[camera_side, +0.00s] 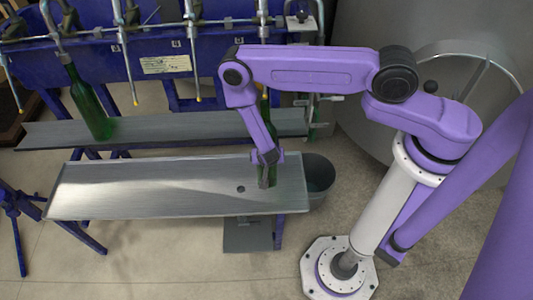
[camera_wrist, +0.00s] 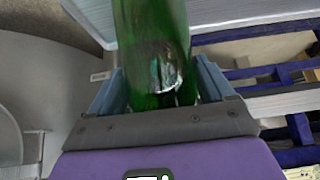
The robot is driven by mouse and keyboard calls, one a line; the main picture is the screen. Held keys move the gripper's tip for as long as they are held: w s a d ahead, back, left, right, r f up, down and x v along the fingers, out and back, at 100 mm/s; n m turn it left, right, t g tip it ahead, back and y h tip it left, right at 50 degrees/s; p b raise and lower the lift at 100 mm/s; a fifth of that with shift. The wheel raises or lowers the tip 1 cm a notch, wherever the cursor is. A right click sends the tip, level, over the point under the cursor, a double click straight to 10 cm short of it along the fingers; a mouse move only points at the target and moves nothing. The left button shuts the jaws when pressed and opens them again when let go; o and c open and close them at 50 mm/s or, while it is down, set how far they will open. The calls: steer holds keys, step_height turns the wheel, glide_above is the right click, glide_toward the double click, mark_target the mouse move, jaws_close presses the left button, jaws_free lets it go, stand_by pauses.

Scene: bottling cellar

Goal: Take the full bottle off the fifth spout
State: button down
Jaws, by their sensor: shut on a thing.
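My gripper (camera_side: 267,158) is low over the right end of the near metal tray in the side view. It is shut on a green bottle (camera_side: 267,177), whose lower part shows below the jaws. In the wrist view the green glass of this bottle (camera_wrist: 150,30) stands between the two grey fingers (camera_wrist: 162,85). My arm covers much of the bottle in the side view, so I cannot tell whether its base touches the tray. The spout row (camera_side: 122,45) runs along the blue filling machine, with yellow tips on several hanging spouts.
Another green bottle (camera_side: 88,105) hangs tilted at a left spout, its base at the far metal shelf (camera_side: 180,127). The near tray (camera_side: 150,190) is otherwise bare. A dark bucket (camera_side: 320,175) stands right of the tray. A big steel tank (camera_side: 350,110) is behind my arm.

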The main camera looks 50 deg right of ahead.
steer(key=shift+s+a+f, duration=0.25)
steer(key=shift+a+f, duration=0.05)
steer(key=shift+f, duration=0.4)
steer(key=s+a+r, duration=0.2)
steer(key=s+a, duration=0.2)
steer(key=shift+s+a, duration=0.4)
stand_by(0.7)
